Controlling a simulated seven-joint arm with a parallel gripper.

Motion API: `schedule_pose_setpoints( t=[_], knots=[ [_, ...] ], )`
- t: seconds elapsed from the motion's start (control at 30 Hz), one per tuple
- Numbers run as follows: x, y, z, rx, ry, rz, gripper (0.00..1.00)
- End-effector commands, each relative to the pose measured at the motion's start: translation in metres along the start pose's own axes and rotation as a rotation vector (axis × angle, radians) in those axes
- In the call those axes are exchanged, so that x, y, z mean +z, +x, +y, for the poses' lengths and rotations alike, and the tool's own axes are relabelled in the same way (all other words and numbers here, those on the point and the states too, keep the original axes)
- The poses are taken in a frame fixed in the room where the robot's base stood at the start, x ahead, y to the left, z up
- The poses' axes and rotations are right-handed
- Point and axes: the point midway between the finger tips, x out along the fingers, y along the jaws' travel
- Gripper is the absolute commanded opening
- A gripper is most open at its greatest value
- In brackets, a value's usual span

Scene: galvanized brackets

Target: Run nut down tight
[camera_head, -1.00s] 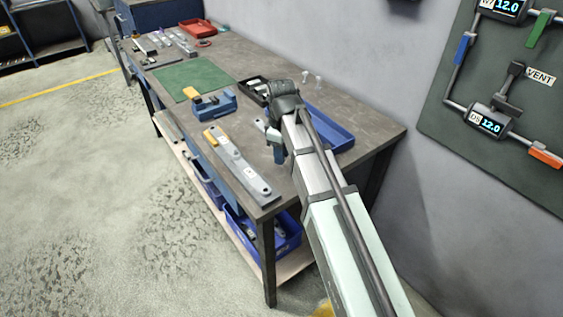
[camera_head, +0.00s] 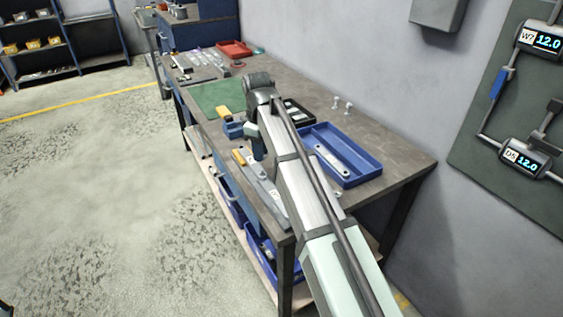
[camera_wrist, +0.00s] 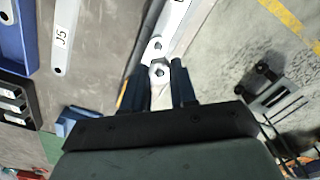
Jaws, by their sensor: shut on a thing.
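My gripper (camera_wrist: 160,82) points down over the near part of the workbench. Its two dark fingers are shut on a grey hex nut (camera_wrist: 159,69), seen between the fingertips in the wrist view. The nut is at the end part of a pale metal bracket (camera_wrist: 174,18), beside a round fitting (camera_wrist: 156,45). I cannot tell how far down the nut sits, or see the thread under it. My arm hides the nut there.
A blue tray (camera_head: 368,166) stands right of my arm, with a pale bar (camera_head: 332,160) appearing in it. The wrist view shows a bar marked J5 (camera_wrist: 63,38). A black bin (camera_head: 297,110), blue fixture (camera_head: 233,129) and green mat (camera_head: 213,97) lie farther back.

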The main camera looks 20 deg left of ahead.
Motion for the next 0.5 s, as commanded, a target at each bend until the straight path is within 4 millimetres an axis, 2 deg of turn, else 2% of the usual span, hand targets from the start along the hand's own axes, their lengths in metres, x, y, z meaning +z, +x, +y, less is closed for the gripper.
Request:
schedule_pose_setpoints(
  t=[0.03,0.2,0.5],
  knots=[
    [-0.0047,-0.0020,0.0059,0.000,0.032,0.000,0.00],
    [-0.0022,-0.0008,0.0037,0.001,0.096,0.002,0.00],
    [-0.0016,0.0065,0.0037,0.001,0.105,0.001,0.00]
  ],
)
